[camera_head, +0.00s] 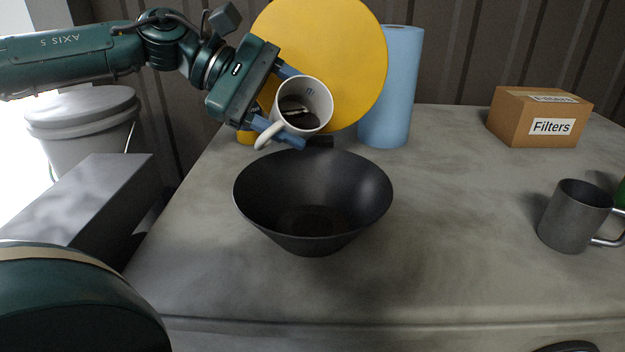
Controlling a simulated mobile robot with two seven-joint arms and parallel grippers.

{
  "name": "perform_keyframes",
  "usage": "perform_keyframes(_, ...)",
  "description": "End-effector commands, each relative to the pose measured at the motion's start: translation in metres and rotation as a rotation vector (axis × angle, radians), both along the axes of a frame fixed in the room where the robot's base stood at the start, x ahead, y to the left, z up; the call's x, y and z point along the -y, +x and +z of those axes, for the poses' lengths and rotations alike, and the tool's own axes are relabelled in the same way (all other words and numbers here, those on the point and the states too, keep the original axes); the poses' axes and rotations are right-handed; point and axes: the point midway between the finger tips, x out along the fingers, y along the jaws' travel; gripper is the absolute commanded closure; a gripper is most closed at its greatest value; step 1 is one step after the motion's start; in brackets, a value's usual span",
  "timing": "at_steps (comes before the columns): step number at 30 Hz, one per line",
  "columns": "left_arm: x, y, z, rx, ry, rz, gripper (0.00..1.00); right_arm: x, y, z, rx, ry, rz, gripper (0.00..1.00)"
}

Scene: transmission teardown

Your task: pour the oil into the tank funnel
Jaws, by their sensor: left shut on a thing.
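A wide dark funnel bowl (268,222) stands on the grey bench at the centre of the head view. My left gripper (289,108) comes in from the upper left and is shut on a white mug (318,101). The mug is tilted, with its open mouth toward the camera and its handle at the lower left. Something dark shows inside the mug; I cannot tell how much oil it is. The mug is above the far side of the bowl and apart from it. No stream of oil is visible. My right gripper is not in view.
A yellow disc (350,50) and a blue roll (395,85) stand behind the mug. A cardboard "Filters" box (510,127) and a grey metal mug (570,220) are at the right. The bench (450,240) between bowl and metal mug is clear. A white bucket (85,130) is left.

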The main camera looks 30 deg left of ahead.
Motion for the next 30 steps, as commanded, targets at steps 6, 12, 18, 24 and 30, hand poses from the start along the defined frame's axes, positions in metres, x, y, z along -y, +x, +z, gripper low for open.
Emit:
perform_keyframes(6, 0.001, -0.001, -0.008, 0.083, 0.114, 0.0, 0.66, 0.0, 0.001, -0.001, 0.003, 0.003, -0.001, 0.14)
perform_keyframes(12, 0.002, -0.001, -0.009, 0.104, 0.139, 0.001, 0.66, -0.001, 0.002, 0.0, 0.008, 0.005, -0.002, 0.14)
perform_keyframes(18, 0.002, -0.002, -0.01, 0.122, 0.162, 0.0, 0.66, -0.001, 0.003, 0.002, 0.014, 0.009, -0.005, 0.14)
perform_keyframes(24, 0.003, -0.002, -0.013, 0.146, 0.197, 0.0, 0.66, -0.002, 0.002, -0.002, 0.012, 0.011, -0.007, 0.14)
perform_keyframes(30, 0.004, -0.003, -0.016, 0.178, 0.241, 0.0, 0.66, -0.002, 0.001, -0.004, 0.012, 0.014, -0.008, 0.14)
